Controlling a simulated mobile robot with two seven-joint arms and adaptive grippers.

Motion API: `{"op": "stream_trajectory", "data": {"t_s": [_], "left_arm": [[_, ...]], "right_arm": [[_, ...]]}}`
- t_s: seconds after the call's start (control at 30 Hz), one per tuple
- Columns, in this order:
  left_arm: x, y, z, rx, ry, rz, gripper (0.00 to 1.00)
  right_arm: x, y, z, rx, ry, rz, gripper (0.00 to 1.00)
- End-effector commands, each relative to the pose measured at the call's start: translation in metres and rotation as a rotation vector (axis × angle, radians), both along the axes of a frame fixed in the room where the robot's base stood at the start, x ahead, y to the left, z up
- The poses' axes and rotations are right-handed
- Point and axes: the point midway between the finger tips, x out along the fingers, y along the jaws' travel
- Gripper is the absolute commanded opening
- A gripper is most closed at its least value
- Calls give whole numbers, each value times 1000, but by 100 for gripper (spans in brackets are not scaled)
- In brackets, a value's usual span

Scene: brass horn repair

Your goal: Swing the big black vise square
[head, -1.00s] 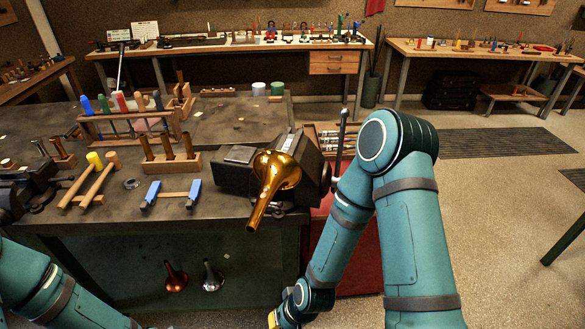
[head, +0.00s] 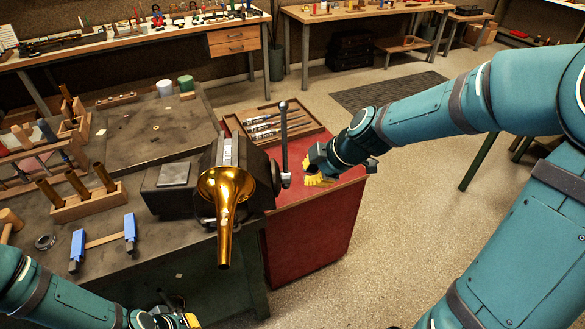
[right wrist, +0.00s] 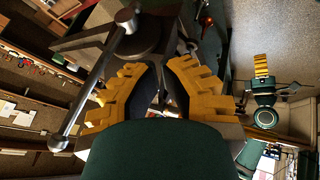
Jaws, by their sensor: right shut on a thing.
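The big black vise (head: 165,203) sits at the right corner of the dark bench, with a shiny brass bell (head: 226,190) at its jaws, flare up and narrow end hanging past the bench edge. Its grey handle bar (head: 284,140) stands nearly upright at the right end. My right gripper (head: 312,168) is beside this handle end, yellow fingers toward the vise; the right wrist view shows the fingers (right wrist: 158,80) closed around a dark part by the handle hub, contact partly hidden. My left gripper (head: 185,320) is low at the bottom edge, mostly cut off, its fingers unclear.
A red cabinet (head: 312,232) with a wooden tray of tools (head: 270,127) stands right of the vise. A blue-ended clamp (head: 104,240) and a wooden block with brass posts (head: 88,203) lie left on the bench. The floor at right is open.

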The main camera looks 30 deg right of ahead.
Motion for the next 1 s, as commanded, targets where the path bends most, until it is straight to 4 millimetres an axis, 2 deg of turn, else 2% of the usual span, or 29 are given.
{"op": "stream_trajectory", "data": {"t_s": [0.07, 0.17, 0.27, 0.5, 0.83, 1.0], "left_arm": [[0, 0, 0, 0, 0, 0, 0], [0, 0, 0, 0, 0, 0, 0], [-1, 0, -3, 0, 1, 0, 0], [-4, -1, -13, -2, 8, -6, 0], [-7, -1, -21, -3, 14, -12, 0], [-6, -1, -18, -3, 14, -11, 0]], "right_arm": [[-1, -3, 7, -26, -17, 33, 0], [0, -2, 7, -37, -24, 52, 0], [5, 1, -1, -36, -24, 55, 0], [25, 16, -36, -34, -25, 59, 0], [49, 30, -74, -35, -24, 55, 0], [71, 27, -74, -37, -25, 53, 0]]}}
